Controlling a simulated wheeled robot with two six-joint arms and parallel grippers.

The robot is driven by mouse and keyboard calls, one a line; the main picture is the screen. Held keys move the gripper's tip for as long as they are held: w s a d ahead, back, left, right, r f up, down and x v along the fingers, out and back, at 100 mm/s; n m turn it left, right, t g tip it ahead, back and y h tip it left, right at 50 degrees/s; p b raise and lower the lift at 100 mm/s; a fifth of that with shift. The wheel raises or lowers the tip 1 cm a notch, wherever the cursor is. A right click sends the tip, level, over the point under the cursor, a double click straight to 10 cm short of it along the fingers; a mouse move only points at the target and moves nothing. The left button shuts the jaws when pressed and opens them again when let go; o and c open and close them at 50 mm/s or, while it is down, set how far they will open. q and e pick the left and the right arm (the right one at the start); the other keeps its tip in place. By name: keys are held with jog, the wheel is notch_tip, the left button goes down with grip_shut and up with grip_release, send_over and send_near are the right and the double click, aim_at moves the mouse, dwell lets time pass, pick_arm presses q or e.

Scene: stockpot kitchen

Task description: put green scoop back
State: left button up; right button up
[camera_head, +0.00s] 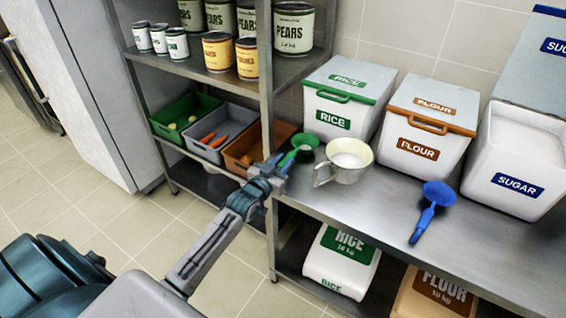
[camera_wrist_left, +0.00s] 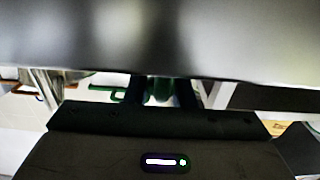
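The green scoop (camera_head: 305,142) is at the left end of the steel counter, its round bowl beside the pot and its handle towards my left gripper. My left gripper (camera_head: 283,162) is at the handle. In the left wrist view the green of the scoop (camera_wrist_left: 162,90) fills the space between the two dark fingers, which look shut on it. I cannot tell whether the bowl touches the counter. The white rice bin (camera_head: 346,95) with a green lid stands behind the scoop, its lid down. My right gripper is not in view.
A pot (camera_head: 346,160) with white contents stands close right of the scoop. A blue scoop (camera_head: 432,203) lies before the flour bin (camera_head: 427,118). The sugar bin (camera_head: 518,160) is open. A shelf post (camera_head: 266,100) stands close left. The front right counter is clear.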

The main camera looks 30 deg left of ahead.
pick_arm(q)
jog(key=o, duration=0.4)
jog(key=shift+o, duration=0.2)
jog(key=shift+s+r, duration=0.1)
